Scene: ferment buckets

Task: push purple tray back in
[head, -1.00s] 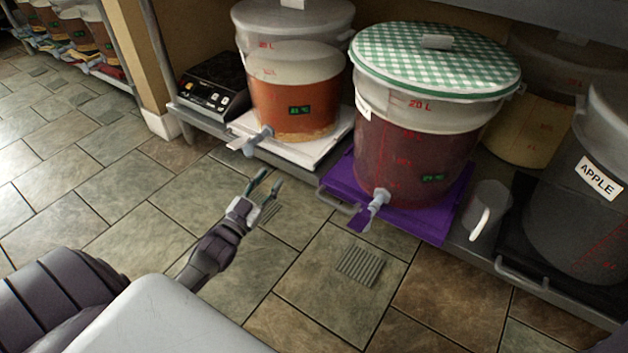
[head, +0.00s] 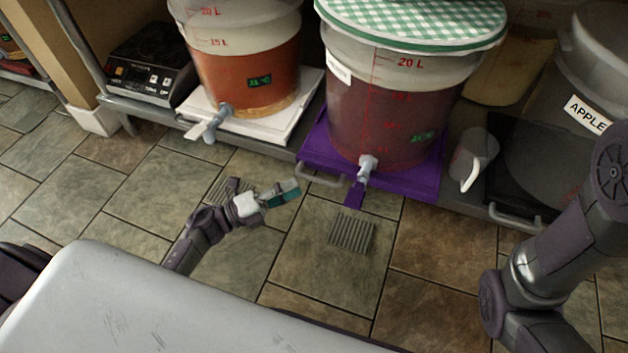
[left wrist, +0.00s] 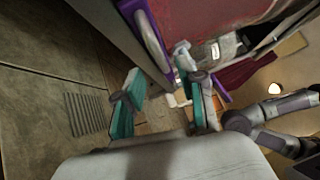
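The purple tray (head: 405,188) lies under a large bucket of dark red liquid (head: 385,125) with a green checked lid. Its front stands out past the shelf edge. A grey handle (head: 322,180) is at its front left, and the bucket's tap (head: 366,168) hangs over its front. My left gripper (head: 284,192) is in front and left of the tray, apart from it in the head view. In the left wrist view my left gripper (left wrist: 165,98) has its teal fingers spread, with nothing between them. The purple edge (left wrist: 148,38) shows above them. My right gripper is out of view.
A white tray (head: 195,108) with an orange bucket (head: 245,70) stands to the left, beside a black scale (head: 152,62). A grey mug (head: 474,158) and the APPLE bucket (head: 590,70) are to the right. The tiled floor in front is clear around a drain grate (head: 352,233).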

